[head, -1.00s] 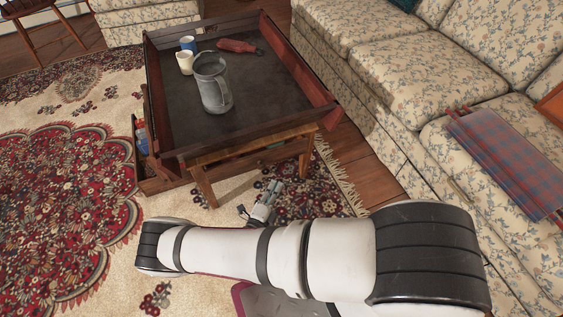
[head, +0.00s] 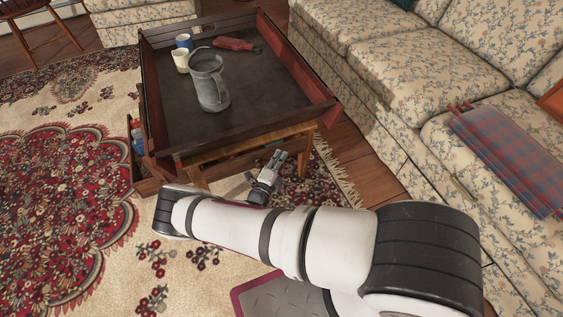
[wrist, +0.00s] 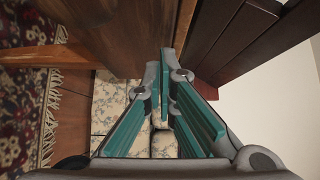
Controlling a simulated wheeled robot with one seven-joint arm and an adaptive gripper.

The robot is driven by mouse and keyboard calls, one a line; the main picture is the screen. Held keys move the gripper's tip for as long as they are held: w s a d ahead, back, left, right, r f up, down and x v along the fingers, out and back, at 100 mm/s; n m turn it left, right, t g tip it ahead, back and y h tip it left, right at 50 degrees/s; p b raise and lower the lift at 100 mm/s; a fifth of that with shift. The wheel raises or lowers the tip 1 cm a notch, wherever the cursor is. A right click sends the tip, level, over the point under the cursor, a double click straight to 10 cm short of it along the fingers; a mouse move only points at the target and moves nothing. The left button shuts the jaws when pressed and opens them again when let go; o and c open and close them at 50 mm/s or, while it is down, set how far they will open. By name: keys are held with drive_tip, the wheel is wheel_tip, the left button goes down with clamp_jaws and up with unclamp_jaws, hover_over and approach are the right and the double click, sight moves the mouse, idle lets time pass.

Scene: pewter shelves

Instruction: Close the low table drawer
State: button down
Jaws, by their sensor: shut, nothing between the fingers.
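The low table (head: 178,151) has a dark tray-like top with raised wooden sides and light wooden legs. Its drawer (head: 147,187) sticks out from the table's left side in the head view, with small blue and white items inside. My gripper (head: 277,160) is shut and empty, low in front of the table's near end, to the right of the open drawer. In the wrist view my gripper's teal-padded fingers (wrist: 167,62) point up at the dark wooden boards (wrist: 118,30). I cannot tell whether they touch the wood. The drawer is not clearly visible in the wrist view.
A grey pitcher (head: 209,82), a cream cup (head: 181,61), a blue cup (head: 184,41) and a red bottle (head: 233,44) are on the tabletop. A floral sofa (head: 390,85) stands close on the right. Carpeted floor (head: 70,185) lies open on the left.

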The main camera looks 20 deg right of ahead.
sight(275, 149)
drive_tip(key=shift+w, duration=0.1)
drive_tip(key=w+b, duration=0.2)
drive_tip(key=w, duration=0.1)
drive_tip(key=shift+w+b, duration=0.3)
drive_tip(key=shift+w, duration=0.1)
drive_tip(key=shift+a, duration=0.1)
